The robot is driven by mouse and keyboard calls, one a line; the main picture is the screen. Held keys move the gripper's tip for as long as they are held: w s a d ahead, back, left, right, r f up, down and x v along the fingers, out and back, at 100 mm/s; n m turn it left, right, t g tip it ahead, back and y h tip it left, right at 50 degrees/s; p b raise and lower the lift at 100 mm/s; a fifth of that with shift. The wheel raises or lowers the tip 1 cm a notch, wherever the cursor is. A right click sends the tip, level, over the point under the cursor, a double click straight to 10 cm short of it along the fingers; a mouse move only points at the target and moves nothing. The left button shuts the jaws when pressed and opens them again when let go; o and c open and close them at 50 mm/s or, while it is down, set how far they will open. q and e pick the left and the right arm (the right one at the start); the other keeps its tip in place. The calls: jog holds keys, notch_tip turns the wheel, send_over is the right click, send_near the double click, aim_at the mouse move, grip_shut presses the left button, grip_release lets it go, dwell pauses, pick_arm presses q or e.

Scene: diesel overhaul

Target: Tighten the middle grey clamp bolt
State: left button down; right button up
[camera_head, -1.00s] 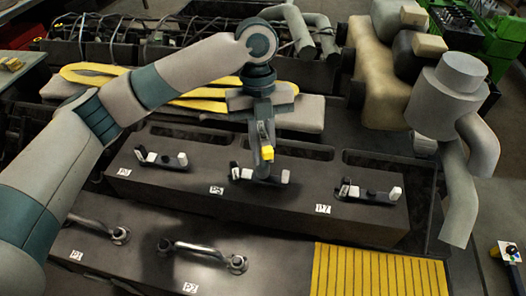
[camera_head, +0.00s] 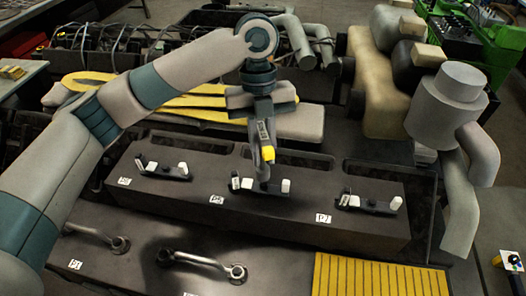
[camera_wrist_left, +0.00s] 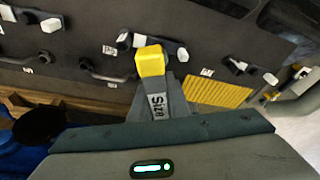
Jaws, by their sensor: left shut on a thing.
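My left gripper (camera_head: 262,104) comes down over the middle clamp and is shut on a dark grey tool with a yellow block (camera_head: 267,154). In the left wrist view the tool shows a "Size" label (camera_wrist_left: 158,104) and the same yellow block (camera_wrist_left: 150,62). The tool's lower end reaches the middle clamp (camera_head: 274,189), between its two pale upright ends. I cannot tell whether it touches or sits on the bolt, which is hidden. The middle clamp also shows beyond the yellow block in the wrist view (camera_wrist_left: 140,42).
Similar clamps stand to the left (camera_head: 164,171) and right (camera_head: 370,203) on the dark block. Metal handles (camera_head: 200,260) lie in front, beside a yellow ribbed mat (camera_head: 375,278). Yellow straps (camera_head: 190,101) lie behind.

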aim_at(263, 133)
pick_arm(q)
jog(key=shift+r, duration=2.75)
jog(key=shift+s, duration=0.1)
jog(key=s, duration=0.7)
